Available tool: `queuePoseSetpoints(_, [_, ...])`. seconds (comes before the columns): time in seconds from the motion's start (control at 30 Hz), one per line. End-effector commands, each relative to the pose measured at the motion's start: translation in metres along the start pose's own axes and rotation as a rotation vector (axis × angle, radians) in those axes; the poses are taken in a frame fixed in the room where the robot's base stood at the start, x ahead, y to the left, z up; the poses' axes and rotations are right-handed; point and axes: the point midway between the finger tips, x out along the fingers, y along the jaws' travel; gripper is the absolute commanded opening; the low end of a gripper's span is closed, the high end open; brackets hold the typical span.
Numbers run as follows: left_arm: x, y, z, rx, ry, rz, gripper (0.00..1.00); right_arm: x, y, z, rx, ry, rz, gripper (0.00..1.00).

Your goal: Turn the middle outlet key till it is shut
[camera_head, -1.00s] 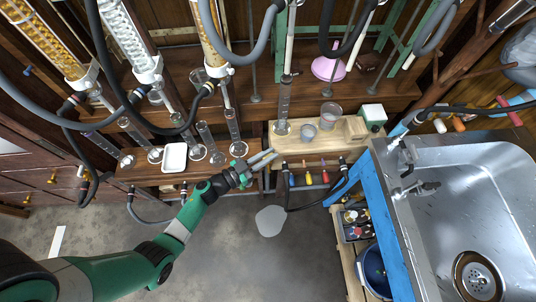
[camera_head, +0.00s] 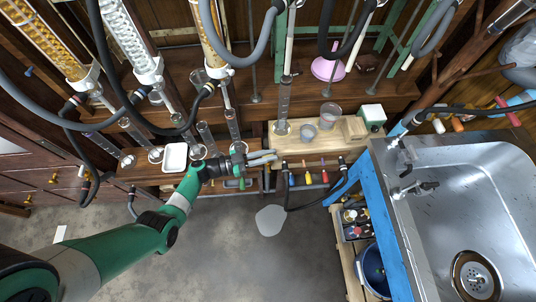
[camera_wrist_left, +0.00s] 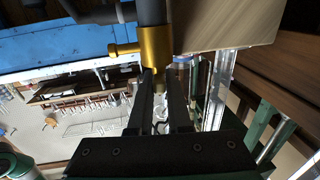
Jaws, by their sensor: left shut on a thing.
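My left gripper (camera_head: 262,157) reaches in from the left in the head view, at the front edge of the bench. In the left wrist view its two dark fingers (camera_wrist_left: 160,88) are on either side of the lower end of a brass outlet key (camera_wrist_left: 154,45). The brass piece sits under a dark pipe and has a short side stub pointing left. The gripper is shut on it with a narrow gap between the fingers. In the head view the key is too small to make out at the fingertips. My right gripper is in neither view.
A wooden board with beakers (camera_head: 308,132) stands right of the gripper. Black hoses and coloured handles (camera_head: 308,178) hang below it. Glass cylinders and a white tray (camera_head: 175,156) stand to the left. The steel sink (camera_head: 455,200) is far right.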

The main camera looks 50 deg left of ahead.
Motion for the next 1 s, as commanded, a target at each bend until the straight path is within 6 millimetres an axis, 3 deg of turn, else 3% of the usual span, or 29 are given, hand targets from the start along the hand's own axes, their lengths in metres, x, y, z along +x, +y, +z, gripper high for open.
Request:
queuePoseSetpoints(0.4, [0.0, -0.001, 0.003, -0.001, -0.001, 0.193, 0.0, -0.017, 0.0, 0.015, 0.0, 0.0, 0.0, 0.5])
queuePoseSetpoints(0.87, [0.0, 0.0, 0.001, 0.0, -0.003, 0.215, 0.0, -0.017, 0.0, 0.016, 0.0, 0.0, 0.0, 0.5])
queuePoseSetpoints(0.9, [0.0, 0.0, 0.002, 0.0, -0.003, 0.215, 0.18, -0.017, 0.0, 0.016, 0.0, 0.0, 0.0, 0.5])
queuePoseSetpoints(1.0, [0.0, 0.0, 0.001, 0.0, -0.002, 0.215, 0.36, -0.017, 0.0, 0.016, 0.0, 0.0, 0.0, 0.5])
